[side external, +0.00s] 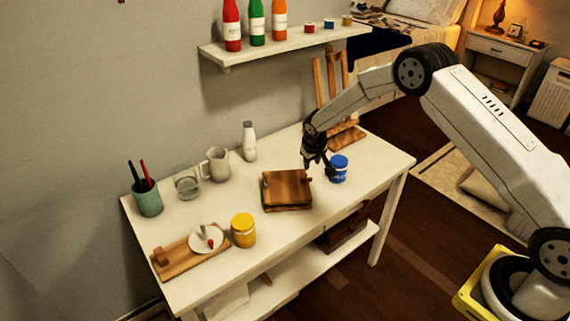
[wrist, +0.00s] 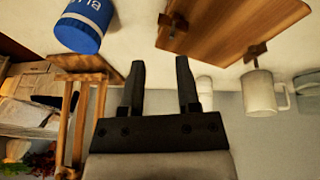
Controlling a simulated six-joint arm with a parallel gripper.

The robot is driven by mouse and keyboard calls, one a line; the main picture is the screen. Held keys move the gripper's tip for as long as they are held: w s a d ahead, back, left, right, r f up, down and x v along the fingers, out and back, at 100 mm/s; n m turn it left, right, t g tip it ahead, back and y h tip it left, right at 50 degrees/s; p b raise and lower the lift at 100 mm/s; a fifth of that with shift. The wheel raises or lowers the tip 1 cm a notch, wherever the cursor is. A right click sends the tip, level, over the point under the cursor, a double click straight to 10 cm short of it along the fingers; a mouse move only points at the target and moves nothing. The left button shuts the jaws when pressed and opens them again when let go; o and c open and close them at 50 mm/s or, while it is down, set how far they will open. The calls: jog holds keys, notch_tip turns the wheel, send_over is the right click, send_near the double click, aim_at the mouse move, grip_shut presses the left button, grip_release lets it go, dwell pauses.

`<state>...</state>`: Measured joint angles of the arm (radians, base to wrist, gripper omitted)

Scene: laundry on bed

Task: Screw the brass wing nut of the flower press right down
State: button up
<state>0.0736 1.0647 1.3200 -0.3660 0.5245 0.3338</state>
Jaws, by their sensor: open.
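The flower press (side external: 287,190) is a stack of brown wooden boards lying on the white table. It also shows at the top right of the wrist view (wrist: 235,28). Two small dark wing-shaped pieces stand at its edges in the wrist view, one at the near left corner (wrist: 172,24) and one at the lower edge (wrist: 256,51); their brass colour is not clear. My gripper (side external: 318,170) is above the table by the press's right side. Its two fingers are apart and empty in the wrist view (wrist: 160,62), with the left corner piece beyond the tips, not between them.
A blue paint jar (side external: 338,170) stands close to the right of my gripper. A wooden easel (side external: 345,132) is behind it. A yellow jar (side external: 243,231), mug (side external: 218,164) and white bottle (side external: 249,142) stand to the left.

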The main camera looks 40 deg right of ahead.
aim_at(306, 180)
jog(key=n, duration=0.3)
jog(key=w+n+g+y, duration=0.1)
jog(key=n, duration=0.3)
jog(key=d+n+g, duration=0.1)
jog(key=n, duration=0.2)
jog(key=shift+w+d+r+y, duration=0.1)
jog(key=shift+w+r+y, duration=0.1)
jog(key=shift+y, duration=0.1)
jog(key=shift+w+r+n+g+y, duration=0.1)
jog(key=shift+n+g+y, duration=0.25)
jog(key=shift+n, duration=1.35)
jog(key=shift+f, duration=3.9)
jog(key=shift+c, duration=0.2)
grip_shut()
